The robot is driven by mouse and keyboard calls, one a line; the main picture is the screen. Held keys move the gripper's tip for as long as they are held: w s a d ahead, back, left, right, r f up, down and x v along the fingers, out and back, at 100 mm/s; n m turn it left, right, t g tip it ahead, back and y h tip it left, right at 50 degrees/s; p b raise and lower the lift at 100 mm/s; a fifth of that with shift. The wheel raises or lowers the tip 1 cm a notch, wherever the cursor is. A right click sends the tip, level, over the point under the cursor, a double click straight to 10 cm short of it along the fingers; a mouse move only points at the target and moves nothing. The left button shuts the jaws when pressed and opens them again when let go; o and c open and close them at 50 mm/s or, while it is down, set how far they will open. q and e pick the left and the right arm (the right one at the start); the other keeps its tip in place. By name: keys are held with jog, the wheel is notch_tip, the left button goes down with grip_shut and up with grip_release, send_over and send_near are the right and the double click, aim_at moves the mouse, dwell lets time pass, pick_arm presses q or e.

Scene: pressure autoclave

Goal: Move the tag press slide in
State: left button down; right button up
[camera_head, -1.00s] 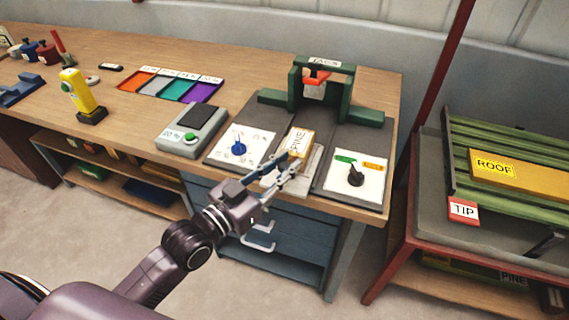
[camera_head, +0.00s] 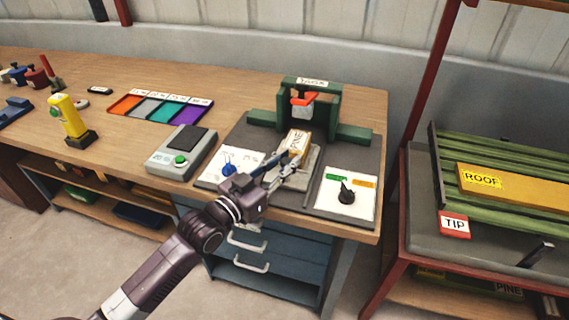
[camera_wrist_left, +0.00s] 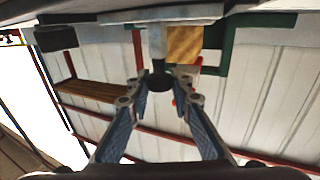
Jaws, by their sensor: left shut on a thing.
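The tag press (camera_head: 323,120) is a green frame with an orange-red lever (camera_head: 303,97) at the back of a dark base board. Its grey slide (camera_head: 311,163) lies in front of the frame and bears a wooden block (camera_head: 296,143) labelled PINE. My left gripper (camera_head: 287,166) is at the slide's front end. In the left wrist view, its fingers (camera_wrist_left: 158,84) are shut on a dark round knob (camera_wrist_left: 158,79) at the slide's front, with the block beyond. The gripper partly hides the slide's front end in the head view. My right gripper is not in view.
A blue pointer dial (camera_head: 229,169) is left of the slide and a black pointer dial (camera_head: 347,192) right of it. A grey scale-like box (camera_head: 177,152) and coloured trays (camera_head: 162,110) stand further left. A red-framed rack with green slats (camera_head: 545,170) stands right.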

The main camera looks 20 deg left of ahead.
pick_arm(q)
jog(key=c, duration=1.7)
grip_release()
jog(key=shift+s, duration=0.1)
jog(key=v, duration=1.2)
